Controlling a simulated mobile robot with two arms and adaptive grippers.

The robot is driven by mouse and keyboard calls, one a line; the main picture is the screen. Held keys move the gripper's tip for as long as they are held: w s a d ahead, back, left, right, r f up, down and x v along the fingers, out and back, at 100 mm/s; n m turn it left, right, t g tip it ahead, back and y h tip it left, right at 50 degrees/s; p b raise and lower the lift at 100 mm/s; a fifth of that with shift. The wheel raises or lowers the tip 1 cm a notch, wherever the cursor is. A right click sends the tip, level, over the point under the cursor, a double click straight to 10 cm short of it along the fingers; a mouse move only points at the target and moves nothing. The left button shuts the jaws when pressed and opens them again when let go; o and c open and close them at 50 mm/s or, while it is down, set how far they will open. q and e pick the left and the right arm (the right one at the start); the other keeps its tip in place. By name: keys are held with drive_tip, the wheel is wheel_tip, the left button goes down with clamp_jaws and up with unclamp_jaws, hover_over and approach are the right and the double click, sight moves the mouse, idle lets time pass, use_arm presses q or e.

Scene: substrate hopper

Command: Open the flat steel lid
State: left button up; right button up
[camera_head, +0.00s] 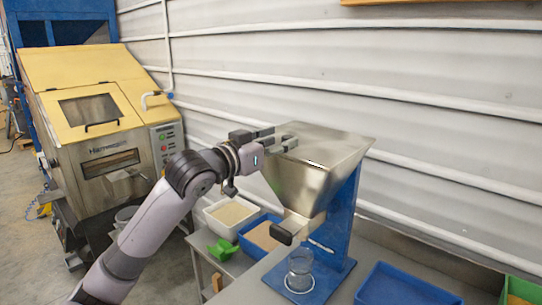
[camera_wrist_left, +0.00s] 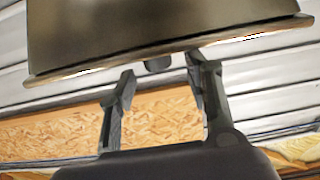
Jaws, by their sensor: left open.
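The flat steel lid (camera_head: 325,142) lies shut on top of the steel hopper (camera_head: 305,180), which stands on a blue frame. My left gripper (camera_head: 277,138) is at the left edge of the lid, with its fingers pointing at it. In the left wrist view the gripper (camera_wrist_left: 160,75) is open and empty. A broad steel surface with a thin rim (camera_wrist_left: 170,52) fills the top of that view. A small dark tab (camera_wrist_left: 158,63) hangs below the rim, between the fingertips. Contact with the fingers cannot be told. My right gripper is out of view.
A clear beaker (camera_head: 300,270) stands under the hopper. A white bin (camera_head: 230,215), a blue bin (camera_head: 262,234) and a green scoop (camera_head: 222,250) are to the left. An empty blue tray (camera_head: 400,288) is front right.

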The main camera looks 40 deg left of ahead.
use_arm(q)
drive_tip(key=shift+s, duration=0.95)
